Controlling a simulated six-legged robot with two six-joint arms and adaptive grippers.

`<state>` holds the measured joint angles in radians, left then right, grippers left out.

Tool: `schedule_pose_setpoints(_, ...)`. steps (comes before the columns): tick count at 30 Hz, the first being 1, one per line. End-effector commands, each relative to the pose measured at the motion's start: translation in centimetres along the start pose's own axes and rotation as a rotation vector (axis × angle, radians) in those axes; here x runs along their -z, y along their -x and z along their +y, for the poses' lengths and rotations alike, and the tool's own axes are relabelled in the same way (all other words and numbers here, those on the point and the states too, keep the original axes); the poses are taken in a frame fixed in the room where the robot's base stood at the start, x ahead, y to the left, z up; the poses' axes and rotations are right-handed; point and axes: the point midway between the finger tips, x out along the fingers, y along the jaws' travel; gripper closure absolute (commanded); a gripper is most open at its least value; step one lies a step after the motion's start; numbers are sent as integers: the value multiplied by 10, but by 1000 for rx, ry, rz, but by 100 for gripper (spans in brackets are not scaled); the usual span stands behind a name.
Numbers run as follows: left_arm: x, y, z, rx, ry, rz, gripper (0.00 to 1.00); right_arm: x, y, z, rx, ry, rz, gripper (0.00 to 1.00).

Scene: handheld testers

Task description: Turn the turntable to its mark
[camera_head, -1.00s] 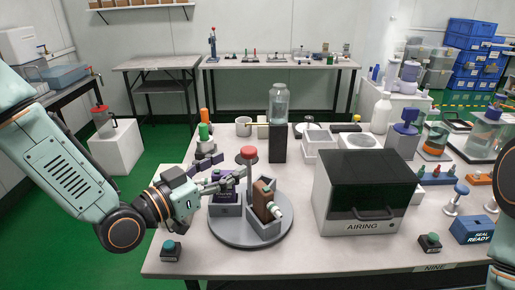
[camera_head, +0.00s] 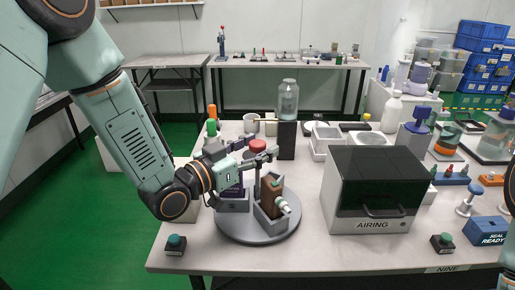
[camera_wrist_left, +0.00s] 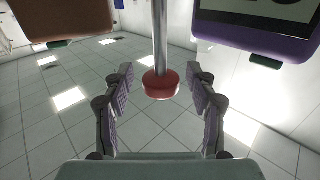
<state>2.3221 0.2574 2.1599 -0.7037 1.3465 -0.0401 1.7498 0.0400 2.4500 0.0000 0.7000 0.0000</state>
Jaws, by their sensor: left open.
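The grey round turntable (camera_head: 283,232) stands on the white table near its front edge. It carries grey holders with a brown device (camera_head: 270,197) and a purple device (camera_head: 234,191), and a post topped by a red knob (camera_head: 257,146). My left gripper (camera_head: 268,156) is over the turntable at the knob, with its fingers open. In the left wrist view the red knob (camera_wrist_left: 161,85) on its metal post lies between the two spread fingers, apart from both. My gripper hides part of the post and holders. I cannot make out the mark. My right gripper is out of view.
A dark-topped box labelled AIRING (camera_head: 373,190) stands right of the turntable. A glass jar on a black block (camera_head: 287,140) is behind it. A green-topped bottle (camera_head: 212,133) stands behind left. A green button box (camera_head: 175,244) sits at the front left corner.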

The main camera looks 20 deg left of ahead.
Motion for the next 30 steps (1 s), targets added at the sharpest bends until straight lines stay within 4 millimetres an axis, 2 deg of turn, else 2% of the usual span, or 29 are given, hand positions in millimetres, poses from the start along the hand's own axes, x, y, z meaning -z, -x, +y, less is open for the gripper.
schedule_pose_setpoints(11,0,-3,0,0,0,1,45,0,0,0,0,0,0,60)
schedule_pose_setpoints(30,0,-3,0,0,0,0,99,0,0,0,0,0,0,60)
